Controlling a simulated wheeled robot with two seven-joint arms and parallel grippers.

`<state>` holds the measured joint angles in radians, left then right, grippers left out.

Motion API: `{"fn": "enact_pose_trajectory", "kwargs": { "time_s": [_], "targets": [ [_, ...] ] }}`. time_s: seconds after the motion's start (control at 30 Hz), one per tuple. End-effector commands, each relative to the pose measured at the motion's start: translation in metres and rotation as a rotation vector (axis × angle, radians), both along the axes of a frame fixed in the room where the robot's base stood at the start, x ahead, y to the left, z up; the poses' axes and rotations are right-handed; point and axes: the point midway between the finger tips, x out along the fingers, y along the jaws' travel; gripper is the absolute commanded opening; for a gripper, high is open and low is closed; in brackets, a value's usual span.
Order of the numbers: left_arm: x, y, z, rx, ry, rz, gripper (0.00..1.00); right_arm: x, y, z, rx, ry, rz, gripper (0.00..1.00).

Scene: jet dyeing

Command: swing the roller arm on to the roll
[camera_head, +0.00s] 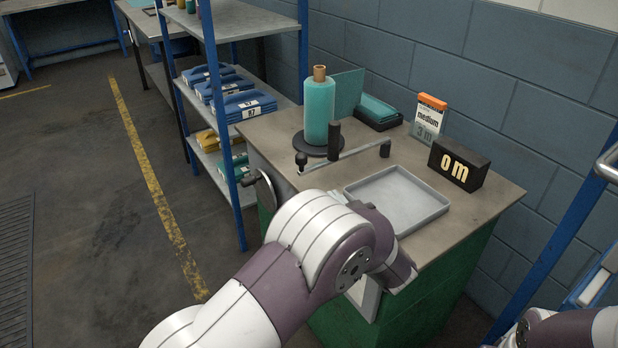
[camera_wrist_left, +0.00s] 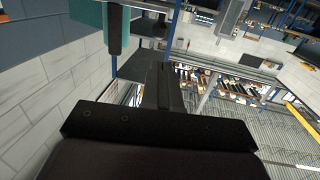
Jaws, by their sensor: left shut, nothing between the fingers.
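The teal roll (camera_head: 319,112) stands upright on a dark round base at the back of the bench. The metal roller arm (camera_head: 358,152) runs across the bench in front of it, with a black upright cylinder (camera_head: 334,140) close to the roll's lower right. I cannot tell whether they touch. In the left wrist view the roll (camera_wrist_left: 87,14) is at the top left, with a black cylinder (camera_wrist_left: 115,30) in front of its right part. My left gripper (camera_wrist_left: 160,80) is shut and empty, below and right of that cylinder; my own arm hides its fingers in the head view.
A blue-framed shelf (camera_head: 208,80) stands behind left.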

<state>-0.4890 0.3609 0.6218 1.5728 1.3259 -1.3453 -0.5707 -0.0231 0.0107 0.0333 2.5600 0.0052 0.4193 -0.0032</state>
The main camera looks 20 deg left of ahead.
Motion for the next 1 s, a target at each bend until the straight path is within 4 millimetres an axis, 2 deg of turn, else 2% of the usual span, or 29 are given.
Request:
{"fn": "enact_pose_trajectory", "kwargs": {
  "time_s": [0.23, 0.33, 0.8, 1.0],
  "targets": [
    [0.002, 0.002, 0.001, -0.002, -0.001, -0.002, 0.0, 0.0, 0.0, 0.001, 0.0, 0.0, 0.0, 0.43],
    [0.008, 0.009, 0.0, -0.004, -0.001, 0.001, 0.0, 0.0, 0.0, -0.001, 0.0, 0.0, 0.0, 0.43],
    [0.079, 0.074, -0.006, -0.004, -0.002, -0.001, 0.0, 0.0, 0.0, -0.012, 0.0, 0.0, 0.0, 0.43],
    [0.098, 0.092, -0.007, -0.003, -0.001, -0.003, 0.0, 0.0, 0.0, -0.015, 0.0, 0.0, 0.0, 0.43]
  ]
}}
